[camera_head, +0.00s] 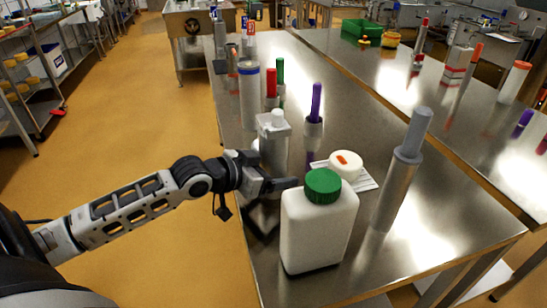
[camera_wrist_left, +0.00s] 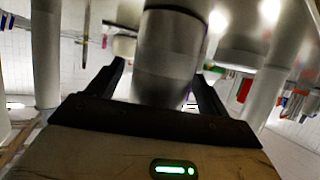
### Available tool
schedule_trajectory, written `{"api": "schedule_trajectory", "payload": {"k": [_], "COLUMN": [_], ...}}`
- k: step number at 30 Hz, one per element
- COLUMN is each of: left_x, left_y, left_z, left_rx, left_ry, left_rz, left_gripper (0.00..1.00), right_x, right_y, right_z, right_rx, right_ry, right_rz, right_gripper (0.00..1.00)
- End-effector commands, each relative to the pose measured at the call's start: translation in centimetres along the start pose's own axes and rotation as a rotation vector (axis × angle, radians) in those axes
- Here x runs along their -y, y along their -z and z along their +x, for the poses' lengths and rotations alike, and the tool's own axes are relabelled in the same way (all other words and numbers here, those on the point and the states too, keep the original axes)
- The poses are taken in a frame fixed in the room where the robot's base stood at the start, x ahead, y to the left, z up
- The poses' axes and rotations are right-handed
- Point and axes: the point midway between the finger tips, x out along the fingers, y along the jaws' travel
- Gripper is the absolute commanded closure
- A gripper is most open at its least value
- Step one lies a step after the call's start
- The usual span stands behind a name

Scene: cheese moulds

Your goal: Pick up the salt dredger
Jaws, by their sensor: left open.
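My left gripper (camera_head: 285,184) reaches in from the left over the table, level with the upper part of a white bottle with a green cap (camera_head: 318,225), which hides part of the space ahead of it. In the left wrist view my left gripper (camera_wrist_left: 165,90) has its dark fingers apart. A grey, metal-looking cylinder (camera_wrist_left: 168,60) stands between or just beyond them; contact cannot be told. It may be the salt dredger, but I cannot match it surely to the head view. My right gripper is not in view.
A pale container with a white cap (camera_head: 273,140) stands behind the gripper. A tall grey cylinder (camera_head: 400,170) and a white round tub (camera_head: 346,164) stand to the right. Several colour-topped sticks stand farther back. The table's front right (camera_head: 440,235) is clear.

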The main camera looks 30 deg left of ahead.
Motion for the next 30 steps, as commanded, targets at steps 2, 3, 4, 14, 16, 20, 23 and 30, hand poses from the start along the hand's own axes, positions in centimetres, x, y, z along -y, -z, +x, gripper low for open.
{"api": "schedule_trajectory", "payload": {"k": [2,3,4,14,16,20,23,30], "left_x": [0.0,0.0,0.0,0.0,0.0,0.1,0.1,0.1], "left_y": [0.0,0.0,0.0,0.2,0.2,0.6,1.4,3.6], "left_z": [0.0,0.0,0.0,-0.1,-0.1,-0.2,-0.5,-2.6], "left_rx": [0.000,0.000,0.000,-0.004,-0.004,-0.005,-0.005,-0.001], "left_ry": [0.000,0.000,0.000,0.001,0.001,0.001,0.001,0.001], "left_rz": [0.000,0.000,0.000,0.001,0.002,0.003,0.004,0.005], "left_gripper": [0.24,0.35,0.43,0.79,0.79,0.79,0.79,0.79], "right_x": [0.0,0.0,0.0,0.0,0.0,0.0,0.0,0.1], "right_y": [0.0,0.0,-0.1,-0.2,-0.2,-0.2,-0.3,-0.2], "right_z": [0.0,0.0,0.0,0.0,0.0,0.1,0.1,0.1], "right_rx": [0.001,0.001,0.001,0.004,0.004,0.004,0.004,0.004], "right_ry": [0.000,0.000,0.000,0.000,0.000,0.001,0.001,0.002], "right_rz": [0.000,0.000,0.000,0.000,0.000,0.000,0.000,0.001], "right_gripper": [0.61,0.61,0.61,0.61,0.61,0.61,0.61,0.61]}}
